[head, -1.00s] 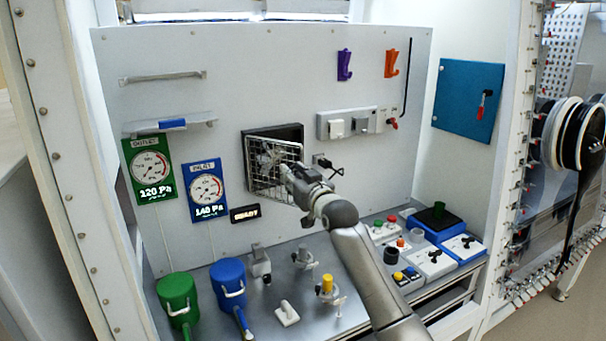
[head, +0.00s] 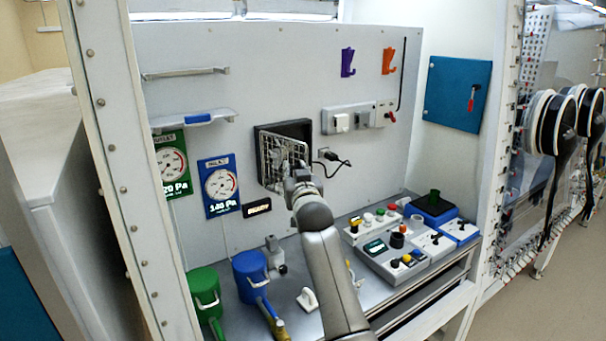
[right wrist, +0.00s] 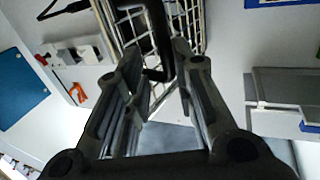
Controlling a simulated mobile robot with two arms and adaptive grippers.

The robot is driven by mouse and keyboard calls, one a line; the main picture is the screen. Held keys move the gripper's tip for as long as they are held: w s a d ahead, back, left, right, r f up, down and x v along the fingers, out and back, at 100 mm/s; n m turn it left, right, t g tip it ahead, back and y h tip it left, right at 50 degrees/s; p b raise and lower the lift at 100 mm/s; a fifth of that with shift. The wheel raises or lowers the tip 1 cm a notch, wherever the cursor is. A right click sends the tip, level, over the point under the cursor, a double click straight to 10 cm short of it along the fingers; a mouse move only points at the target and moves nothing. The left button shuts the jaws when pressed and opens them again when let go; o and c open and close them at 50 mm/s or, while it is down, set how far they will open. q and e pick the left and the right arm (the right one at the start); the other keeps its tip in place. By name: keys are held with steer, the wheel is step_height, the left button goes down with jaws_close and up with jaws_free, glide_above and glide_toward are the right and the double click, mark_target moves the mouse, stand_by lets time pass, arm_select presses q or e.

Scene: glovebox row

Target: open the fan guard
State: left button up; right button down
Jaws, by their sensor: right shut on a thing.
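The fan guard (head: 272,158) is a pale wire grid on the back wall. It stands at an angle out from its black fan housing (head: 296,129), with a gap along the top and right. My right gripper (head: 297,174) is at the guard's lower right side, partly hiding it. In the right wrist view the guard's grid (right wrist: 186,22) shows beyond the fingers, and a dark bar-like handle (right wrist: 160,45) lies between them. My right gripper is shut on this handle. My left gripper is in neither current view.
A socket with a black cable (head: 330,156) is just right of the guard. A small display (head: 257,207) and a gauge panel (head: 220,186) are left of it. Below, the bench holds a blue canister (head: 249,272), a green canister (head: 204,291) and control boxes (head: 396,262).

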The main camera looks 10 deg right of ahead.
arm_select(q)
steer(key=shift+d, duration=0.4)
arm_select(e)
steer(key=shift+a+r, duration=0.55)
steer(key=shift+r, duration=0.1)
steer(key=c, duration=1.5)
jaws_free()
arm_select(q)
steer(key=shift+a, duration=0.5)
arm_select(e)
steer(key=shift+w+a+f, duration=0.1)
steer(key=shift+w+a, duration=0.1)
steer(key=shift+a, duration=0.05)
arm_select(q)
steer(key=shift+a+f, duration=0.1)
steer(key=shift+f, duration=0.05)
arm_select(e)
steer(key=s, duration=0.5)
steer(key=s+d+f, duration=0.1)
steer(key=s, duration=0.1)
steer(key=shift+s, duration=0.2)
